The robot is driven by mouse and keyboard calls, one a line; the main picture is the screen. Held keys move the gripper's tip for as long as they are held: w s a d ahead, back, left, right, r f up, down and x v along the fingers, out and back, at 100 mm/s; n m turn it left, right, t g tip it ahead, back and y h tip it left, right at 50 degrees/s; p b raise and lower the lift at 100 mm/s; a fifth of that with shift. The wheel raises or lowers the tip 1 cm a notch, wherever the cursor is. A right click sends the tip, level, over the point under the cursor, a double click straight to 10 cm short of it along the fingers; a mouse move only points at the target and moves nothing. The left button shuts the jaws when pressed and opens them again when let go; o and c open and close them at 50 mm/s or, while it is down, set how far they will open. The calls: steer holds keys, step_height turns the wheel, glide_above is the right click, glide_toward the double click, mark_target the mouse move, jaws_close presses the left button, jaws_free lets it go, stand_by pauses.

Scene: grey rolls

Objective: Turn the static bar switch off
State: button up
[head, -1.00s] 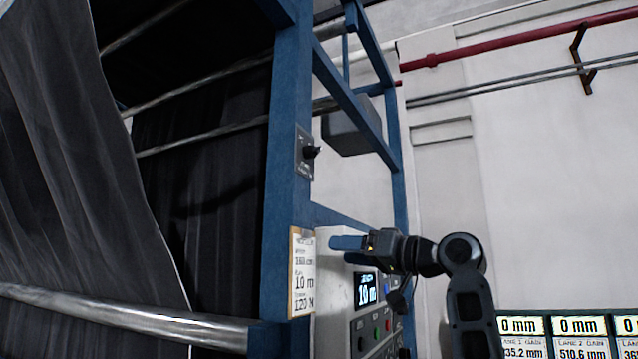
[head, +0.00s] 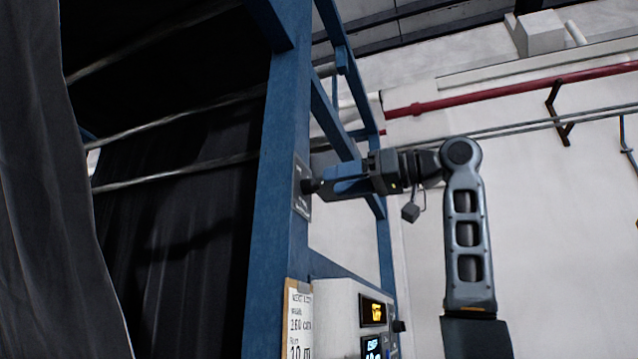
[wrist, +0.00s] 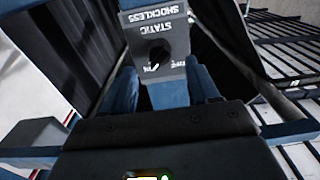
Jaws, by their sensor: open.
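The static bar switch is a black knob (head: 311,186) on a grey plate (head: 301,201) fixed to a blue upright post. The plate (wrist: 178,30) also shows upside down in the wrist view, lettered "STATIC SHOCKLESS". Its knob (wrist: 159,52) has a small pale mark near its lower left, towards the "ON" lettering; the exact pointing is hard to read. My gripper (head: 335,181) reaches from the right, its blue fingers level with the knob and very close. In the wrist view its two fingers are apart, one on each side of the knob line. Contact cannot be told.
The blue frame post (head: 268,220) carries the switch. Below are a paper card (head: 298,310) and a control box (head: 342,315) with lit displays. Dark cloth (head: 190,240) and metal bars lie left. A pale wall with a red pipe (head: 500,91) stands right.

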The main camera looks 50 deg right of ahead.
mark_target(321, 184)
steer(key=shift+p+x, duration=0.5)
steer(key=shift+x, duration=1.8)
steer(key=c, duration=1)
